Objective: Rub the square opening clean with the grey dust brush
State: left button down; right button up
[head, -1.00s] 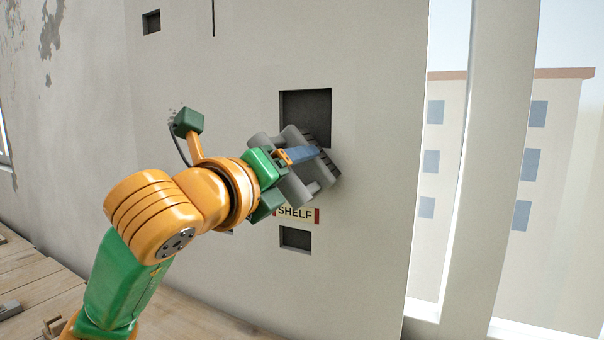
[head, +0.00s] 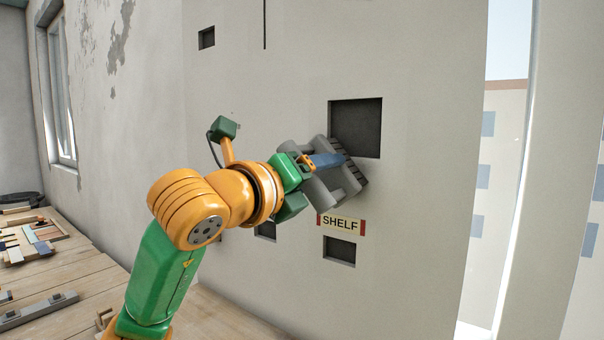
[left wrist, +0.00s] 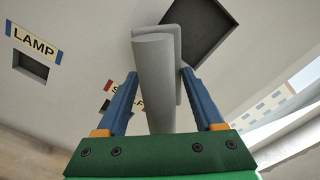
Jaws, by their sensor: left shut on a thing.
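The square opening (head: 362,120) is a dark recess in the pale wall, right of centre in the head view; it also shows at the top of the left wrist view (left wrist: 215,25). My left gripper (head: 330,163) is shut on the grey dust brush (head: 352,184), just below and left of the opening. The brush's dark bristles overlap the opening's lower left edge in the head view; I cannot tell whether they touch. In the left wrist view, the brush's thick grey body (left wrist: 155,80) stands between the blue fingers and hides part of the opening. My right gripper is not in view.
A SHELF label (head: 340,224) is below the opening, with a smaller recess (head: 339,250) under it. Another small recess (head: 207,38) is at upper left. A LAMP label (left wrist: 36,45) shows in the wrist view. A wooden table (head: 60,275) with several small items is at lower left.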

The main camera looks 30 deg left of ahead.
pick_arm(q)
jog(key=d, duration=0.7)
jog(key=a+b, duration=0.1)
jog(key=a, duration=0.4)
jog(key=shift+a+f, duration=0.15)
jog(key=shift+a, duration=2.75)
jog(key=d, duration=1)
jog(key=a+b, duration=0.1)
jog(key=a, duration=0.3)
jog(key=shift+a, duration=3.05)
jog(key=s+b, duration=0.2)
jog(key=s, duration=0.6)
jog(key=shift+s+a, duration=0.25)
